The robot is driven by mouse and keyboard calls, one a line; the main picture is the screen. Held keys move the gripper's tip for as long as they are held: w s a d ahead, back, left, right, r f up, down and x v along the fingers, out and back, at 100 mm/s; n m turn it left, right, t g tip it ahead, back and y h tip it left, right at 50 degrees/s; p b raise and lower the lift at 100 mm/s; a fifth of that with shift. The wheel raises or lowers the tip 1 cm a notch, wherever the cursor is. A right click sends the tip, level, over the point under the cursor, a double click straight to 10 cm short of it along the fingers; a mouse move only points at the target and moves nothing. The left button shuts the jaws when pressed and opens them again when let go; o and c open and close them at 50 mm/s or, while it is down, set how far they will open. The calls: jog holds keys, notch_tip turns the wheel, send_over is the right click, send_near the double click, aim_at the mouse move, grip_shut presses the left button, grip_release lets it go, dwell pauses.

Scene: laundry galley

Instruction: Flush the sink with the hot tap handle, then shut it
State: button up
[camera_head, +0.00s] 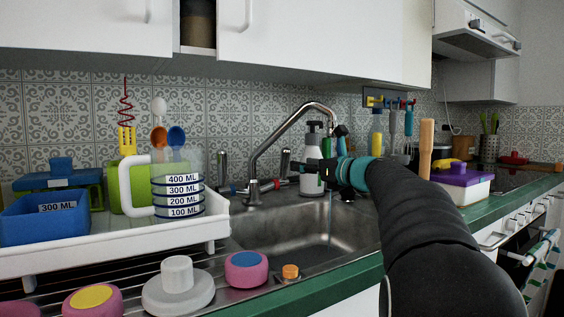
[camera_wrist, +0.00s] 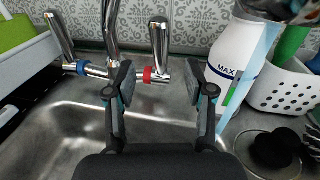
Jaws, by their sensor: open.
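The hot tap handle (camera_wrist: 158,40) is a chrome lever with a red ring at its base, standing roughly upright. In the head view it (camera_head: 285,160) is right of the spout's base. The cold handle (camera_wrist: 60,38), with a blue ring, is on the left. My gripper (camera_wrist: 160,82) is open and empty. In the wrist view its fingers frame the hot handle's base from nearer the camera; contact is not visible. A pale blue streak (camera_wrist: 256,62), looking like running water, falls from the curved spout (camera_head: 300,112) into the steel sink (camera_head: 290,232).
A white bottle (camera_wrist: 235,60) and a white perforated basket (camera_wrist: 280,92) stand close on the right. A white drying tray (camera_head: 110,240) with measuring cups is left of the sink. Round pink and grey knobs and an orange cap (camera_head: 290,271) line the front edge.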

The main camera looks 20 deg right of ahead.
aim_at(288, 163)
jog(key=x, duration=0.8)
jog(key=shift+w+p, duration=0.1)
jog(key=shift+p, duration=0.3)
jog(key=shift+a, duration=0.1)
grip_shut()
